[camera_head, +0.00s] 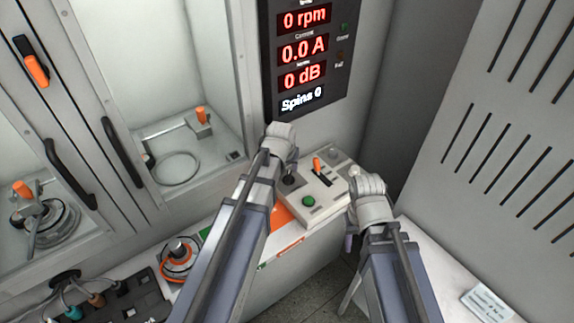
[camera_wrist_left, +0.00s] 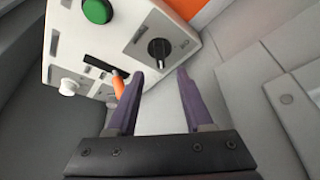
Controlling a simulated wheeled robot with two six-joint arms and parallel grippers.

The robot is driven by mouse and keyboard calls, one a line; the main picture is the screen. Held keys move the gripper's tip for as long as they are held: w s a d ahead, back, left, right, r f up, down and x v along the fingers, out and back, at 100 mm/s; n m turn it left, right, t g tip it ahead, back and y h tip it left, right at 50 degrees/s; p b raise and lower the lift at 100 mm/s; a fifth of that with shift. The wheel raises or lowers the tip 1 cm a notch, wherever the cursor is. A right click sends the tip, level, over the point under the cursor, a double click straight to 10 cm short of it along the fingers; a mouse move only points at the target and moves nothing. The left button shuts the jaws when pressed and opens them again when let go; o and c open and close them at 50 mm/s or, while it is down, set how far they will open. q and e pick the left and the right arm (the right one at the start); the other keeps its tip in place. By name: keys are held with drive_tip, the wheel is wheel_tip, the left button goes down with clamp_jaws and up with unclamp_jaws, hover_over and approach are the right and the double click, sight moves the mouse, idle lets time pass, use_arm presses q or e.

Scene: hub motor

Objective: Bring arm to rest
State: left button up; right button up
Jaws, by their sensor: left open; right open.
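My left gripper (camera_wrist_left: 160,85) is open with nothing between its purple fingers in the left wrist view. It is beside the white control box (camera_wrist_left: 138,20), close to its orange-tipped lever (camera_wrist_left: 118,84) and black rotary knob (camera_wrist_left: 159,49); I cannot tell whether it touches. In the head view my left arm reaches over the left end of the control box (camera_head: 325,205), near the green button (camera_head: 309,201) and the orange lever (camera_head: 317,164). My right gripper (camera_head: 352,243) is at the box's right side, open; its fingers are mostly hidden behind its wrist.
A display panel (camera_head: 303,60) reads 0 rpm, 0.0 A, 0 dB and Spins 0. Glass-doored cabinets with black handles (camera_head: 122,153) stand left. A hub motor (camera_head: 178,258) with an orange ring sits on the bench, beside a black connector block (camera_head: 125,300). A vented wall (camera_head: 500,150) is right.

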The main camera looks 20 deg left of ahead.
use_arm(q)
drive_tip(key=shift+d, duration=0.1)
drive_tip(key=s+d+m+g, duration=0.2)
drive_tip(key=s+d, duration=0.4)
drive_tip(key=s, duration=0.4)
drive_tip(key=s+d+f+m+g+y, duration=0.1)
drive_tip(key=s+d+m+g, duration=0.1)
drive_tip(key=s+d, duration=0.5)
drive_tip(key=s+m, duration=0.1)
drive_tip(key=s, duration=0.2)
drive_tip(key=shift+s+d+f+g, duration=0.15)
drive_tip(key=shift+s+f+g, duration=0.15)
drive_tip(key=shift+g, duration=0.1)
